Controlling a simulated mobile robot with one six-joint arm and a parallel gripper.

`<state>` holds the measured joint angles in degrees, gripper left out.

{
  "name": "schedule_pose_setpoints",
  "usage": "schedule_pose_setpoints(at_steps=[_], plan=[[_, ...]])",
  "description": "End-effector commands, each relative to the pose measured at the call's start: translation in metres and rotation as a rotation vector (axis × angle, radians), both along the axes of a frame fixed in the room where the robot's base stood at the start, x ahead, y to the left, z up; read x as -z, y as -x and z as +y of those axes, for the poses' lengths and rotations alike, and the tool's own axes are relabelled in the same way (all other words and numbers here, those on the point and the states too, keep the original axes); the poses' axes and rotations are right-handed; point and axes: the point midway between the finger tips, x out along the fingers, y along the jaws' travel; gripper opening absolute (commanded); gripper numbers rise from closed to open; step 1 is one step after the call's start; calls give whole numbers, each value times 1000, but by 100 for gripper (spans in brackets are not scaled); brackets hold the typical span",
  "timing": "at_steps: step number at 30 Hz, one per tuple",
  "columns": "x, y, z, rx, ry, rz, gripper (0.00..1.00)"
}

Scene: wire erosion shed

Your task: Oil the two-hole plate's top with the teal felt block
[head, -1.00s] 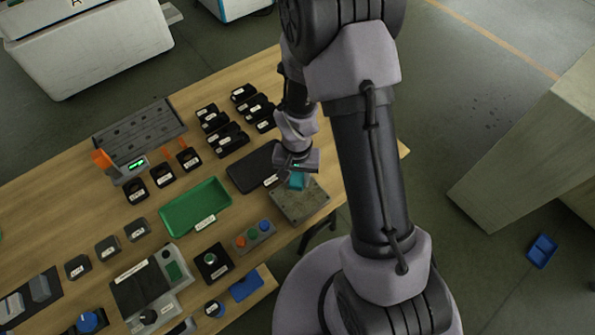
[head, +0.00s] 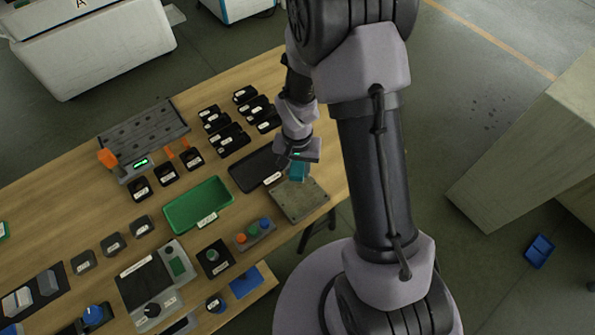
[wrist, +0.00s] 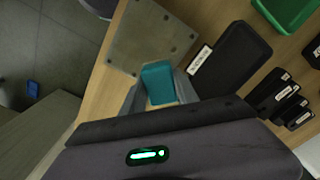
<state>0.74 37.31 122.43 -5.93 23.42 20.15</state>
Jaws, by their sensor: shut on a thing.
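My gripper (head: 298,163) is shut on the teal felt block (head: 297,172), which also shows between the fingers in the wrist view (wrist: 159,82). The grey-brown metal plate (head: 300,203) lies flat near the table's right edge, with small dark holes visible in the wrist view (wrist: 145,38). The block is over the plate's far edge and seems to be raised above it, though the exact gap cannot be told. The block covers part of that edge. Whether there is oil on the plate's top cannot be told.
A labelled black tray (head: 250,172) lies just beside the plate. A green tray (head: 198,206) and a small panel with coloured knobs (head: 256,235) are to the left. Several black labelled holders (head: 228,135) stand farther back. The table's edge is close to the plate's right.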

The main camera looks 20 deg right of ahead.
Motion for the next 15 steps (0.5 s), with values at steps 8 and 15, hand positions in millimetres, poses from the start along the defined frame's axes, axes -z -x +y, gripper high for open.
schedule_pose_setpoints(at_steps=[8,15], plan=[[-29,-5,-1,-1,0,-1,0],[-43,-8,-2,-2,0,0,0]])
